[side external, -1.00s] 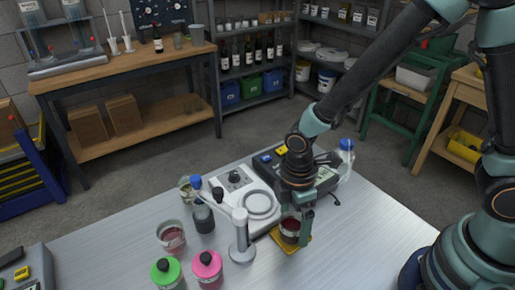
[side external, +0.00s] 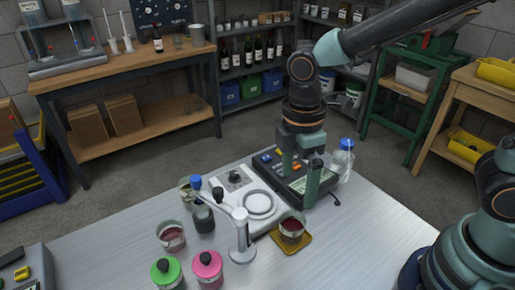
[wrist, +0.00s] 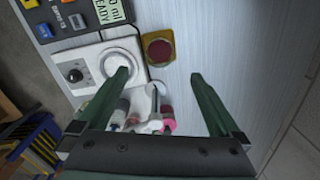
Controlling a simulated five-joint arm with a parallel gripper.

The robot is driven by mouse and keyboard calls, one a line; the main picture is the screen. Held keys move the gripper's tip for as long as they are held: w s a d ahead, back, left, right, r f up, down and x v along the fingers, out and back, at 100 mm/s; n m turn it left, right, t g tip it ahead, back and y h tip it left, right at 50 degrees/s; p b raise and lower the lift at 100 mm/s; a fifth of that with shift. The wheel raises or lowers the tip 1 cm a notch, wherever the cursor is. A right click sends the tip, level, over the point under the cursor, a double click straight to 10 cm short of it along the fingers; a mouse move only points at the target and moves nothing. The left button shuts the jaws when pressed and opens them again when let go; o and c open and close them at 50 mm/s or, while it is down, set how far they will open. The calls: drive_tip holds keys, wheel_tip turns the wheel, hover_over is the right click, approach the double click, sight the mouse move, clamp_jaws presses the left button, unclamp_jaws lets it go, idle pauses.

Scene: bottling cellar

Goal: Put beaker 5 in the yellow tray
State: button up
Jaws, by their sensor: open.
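A glass beaker (side external: 292,231) with dark red liquid stands upright in the small yellow tray (side external: 291,249). The same beaker (wrist: 159,50) and tray (wrist: 160,30) show in the wrist view. No number on the beaker can be read, so I cannot tell whether it is beaker 5. My gripper (side external: 299,190) is open and empty, above and behind the beaker in the side view. In the wrist view my gripper (wrist: 160,73) has its fingers wide apart, with the beaker beyond the tips and touching neither.
A white stirrer plate (side external: 259,204) and a dark device with a display (side external: 312,184) stand behind the tray. A metal stand (side external: 241,237) is close on its left. The front right tabletop is clear.

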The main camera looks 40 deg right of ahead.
drive_tip(key=d+r+m+t, duration=0.6)
drive_tip(key=d+r+m, duration=0.4)
drive_tip(key=d+m, duration=0.5)
drive_tip(key=shift+s, duration=0.4)
